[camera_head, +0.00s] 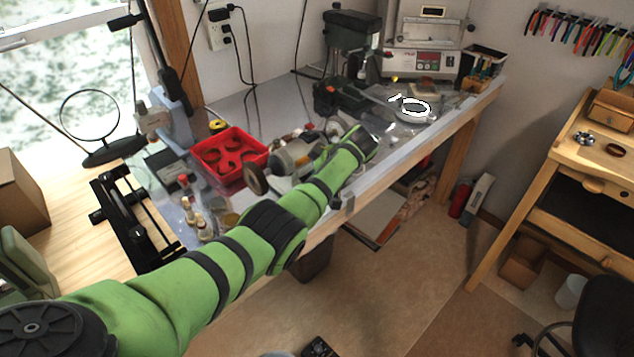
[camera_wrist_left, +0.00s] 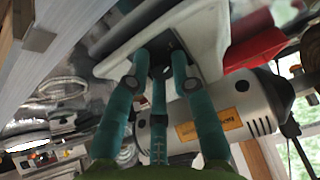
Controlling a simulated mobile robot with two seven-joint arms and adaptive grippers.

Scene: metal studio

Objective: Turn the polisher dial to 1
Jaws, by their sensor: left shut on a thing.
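The polisher (camera_head: 289,157) is a grey motor on the bench with a round wheel (camera_head: 257,179) at its left end. In the left wrist view, its grey body (camera_wrist_left: 225,112) with an orange label lies beyond the fingers, above a pale base (camera_wrist_left: 203,35). My left gripper (camera_wrist_left: 160,68) has its fingertips at a dark panel on this base. It is shut on the small dial there, which the fingers mostly hide; its setting cannot be read. In the head view, my left forearm covers part of the polisher. My right gripper is not in view.
Small bottles (camera_head: 203,228) stand near the bench's left end. A drill press (camera_head: 352,45) and a machine with a red display (camera_head: 425,58) stand at the back. The floor before the bench is largely open.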

